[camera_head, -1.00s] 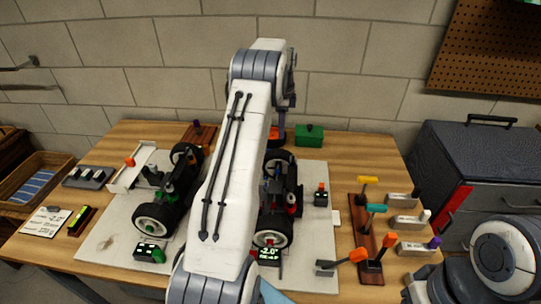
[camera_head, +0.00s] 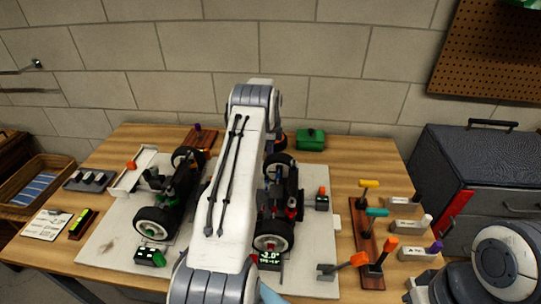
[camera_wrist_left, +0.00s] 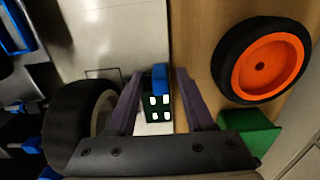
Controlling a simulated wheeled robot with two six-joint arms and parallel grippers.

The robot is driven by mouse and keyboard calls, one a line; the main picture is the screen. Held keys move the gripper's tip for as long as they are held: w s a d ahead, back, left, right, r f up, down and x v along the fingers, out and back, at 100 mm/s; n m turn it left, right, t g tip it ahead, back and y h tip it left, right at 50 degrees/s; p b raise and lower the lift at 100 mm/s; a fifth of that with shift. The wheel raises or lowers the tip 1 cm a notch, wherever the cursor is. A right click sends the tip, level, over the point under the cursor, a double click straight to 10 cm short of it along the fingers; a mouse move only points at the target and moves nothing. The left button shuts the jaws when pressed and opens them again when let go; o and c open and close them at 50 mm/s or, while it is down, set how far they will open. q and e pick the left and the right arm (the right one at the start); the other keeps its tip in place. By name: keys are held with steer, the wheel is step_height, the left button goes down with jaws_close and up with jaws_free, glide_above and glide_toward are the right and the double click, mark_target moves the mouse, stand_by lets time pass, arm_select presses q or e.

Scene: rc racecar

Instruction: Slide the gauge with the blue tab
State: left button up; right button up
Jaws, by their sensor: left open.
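The gauge (camera_wrist_left: 159,106), a small dark green block with white squares, shows in the left wrist view with its blue tab (camera_wrist_left: 160,78) at its far end. My left gripper (camera_wrist_left: 158,72) is open, with one finger on each side of the gauge. Whether either finger touches it, I cannot tell. In the head view my left arm hides this gauge and the gripper's fingers. A black car tyre (camera_wrist_left: 78,118) stands just left of the left finger in the wrist view. My right gripper is out of view.
A loose orange-rimmed wheel (camera_wrist_left: 262,63) and a green box (camera_wrist_left: 245,132) lie right of the gripper; the box (camera_head: 311,139) also shows at the table's back. The car (camera_head: 277,200) stands on a pale board (camera_head: 108,242). A green-tabbed gauge (camera_head: 150,257) sits front left.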

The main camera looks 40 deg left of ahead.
arm_select(q)
jaws_close()
stand_by(1.4)
